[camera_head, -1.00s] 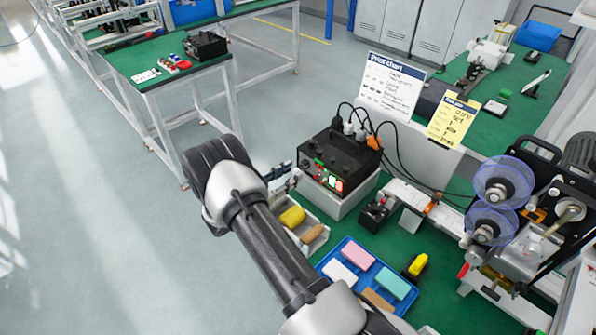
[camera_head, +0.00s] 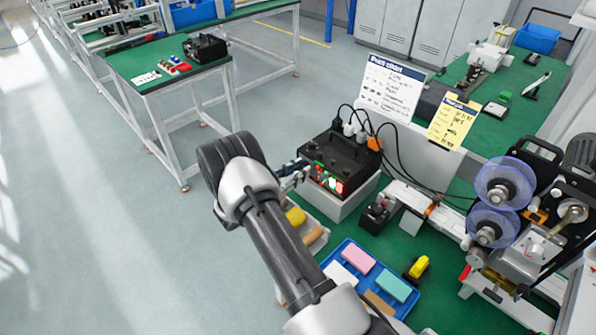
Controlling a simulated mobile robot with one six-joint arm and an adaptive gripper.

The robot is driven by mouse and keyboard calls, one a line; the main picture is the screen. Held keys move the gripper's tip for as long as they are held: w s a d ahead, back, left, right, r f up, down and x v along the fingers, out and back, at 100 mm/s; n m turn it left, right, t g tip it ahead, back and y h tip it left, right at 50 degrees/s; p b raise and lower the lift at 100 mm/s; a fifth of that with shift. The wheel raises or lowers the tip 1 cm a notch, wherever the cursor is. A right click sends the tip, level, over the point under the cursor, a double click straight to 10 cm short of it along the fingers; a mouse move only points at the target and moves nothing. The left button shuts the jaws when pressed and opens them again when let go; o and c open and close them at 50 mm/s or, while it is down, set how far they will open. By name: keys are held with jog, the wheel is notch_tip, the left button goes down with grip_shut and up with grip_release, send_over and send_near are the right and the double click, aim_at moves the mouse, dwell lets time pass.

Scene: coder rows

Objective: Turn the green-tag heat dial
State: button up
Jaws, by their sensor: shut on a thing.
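A black control box (camera_head: 352,154) stands on a white block on the green bench, with plugs and cables on its top. Its front panel has small green marks and lit red-and-white switches (camera_head: 336,187) at the right. My gripper (camera_head: 300,169) is at the left end of that front panel, shut on a small part there that I take to be the green-tag heat dial. The dial itself is hidden by the gripper, so its angle does not show.
A small black device (camera_head: 377,214) and a machine with clear purple reels (camera_head: 505,183) are to the right. A print chart (camera_head: 391,88) stands behind.

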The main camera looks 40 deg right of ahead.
grip_shut()
jog(key=shift+n, duration=3.8)
jog(key=shift+f+n, duration=0.1)
jog(key=shift+n, duration=0.2)
jog(key=o, duration=0.6)
grip_release()
